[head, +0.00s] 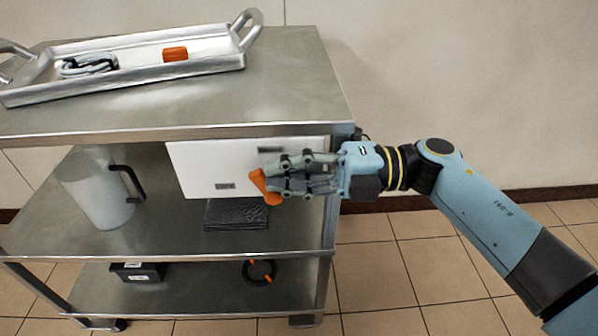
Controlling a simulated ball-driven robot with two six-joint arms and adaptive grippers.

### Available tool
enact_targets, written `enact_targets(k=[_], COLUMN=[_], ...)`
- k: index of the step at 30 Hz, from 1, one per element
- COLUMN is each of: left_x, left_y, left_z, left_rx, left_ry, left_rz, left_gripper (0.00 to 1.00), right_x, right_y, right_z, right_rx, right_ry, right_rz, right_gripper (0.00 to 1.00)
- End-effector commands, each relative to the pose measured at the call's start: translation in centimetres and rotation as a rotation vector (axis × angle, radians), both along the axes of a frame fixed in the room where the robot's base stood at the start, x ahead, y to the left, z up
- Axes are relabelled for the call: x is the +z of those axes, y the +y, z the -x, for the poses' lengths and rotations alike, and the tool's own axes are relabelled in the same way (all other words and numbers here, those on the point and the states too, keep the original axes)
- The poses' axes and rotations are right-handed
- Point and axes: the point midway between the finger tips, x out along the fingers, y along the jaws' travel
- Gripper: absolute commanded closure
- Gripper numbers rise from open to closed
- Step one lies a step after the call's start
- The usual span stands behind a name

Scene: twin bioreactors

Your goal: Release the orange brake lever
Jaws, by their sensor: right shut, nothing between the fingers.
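The orange brake lever (265,188) shows in front of the lower right part of a white panel (215,170) under the cart's top shelf. My right gripper (272,178) reaches in from the right with its fingertips at the lever. The fingers are shut with nothing between them and hide part of the lever. I cannot tell whether the fingertips touch it. My left gripper is not in view.
The steel cart (300,95) carries a metal tray (130,87) with an orange block (175,54) and a chain-like metal item (88,65). A jug (95,190) and black folded item (236,214) sit on the middle shelf. Floor at right is free.

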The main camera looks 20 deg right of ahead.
Motion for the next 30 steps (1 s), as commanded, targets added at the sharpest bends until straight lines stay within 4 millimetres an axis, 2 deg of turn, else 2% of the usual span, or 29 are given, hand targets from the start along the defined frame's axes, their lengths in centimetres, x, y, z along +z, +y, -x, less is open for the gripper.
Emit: enact_targets(k=[13, 30], left_x=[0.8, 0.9], left_y=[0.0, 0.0], left_z=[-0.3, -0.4], left_rx=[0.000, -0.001], left_ry=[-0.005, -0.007], left_rz=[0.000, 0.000], left_gripper=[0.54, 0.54], right_x=[0.3, 0.3], right_y=[1.3, 1.5], right_z=[-0.4, -0.5], right_rx=[0.000, 0.000], right_ry=[0.000, 0.000], right_rz=[-0.001, -0.001], right_gripper=[1.00, 1.00])
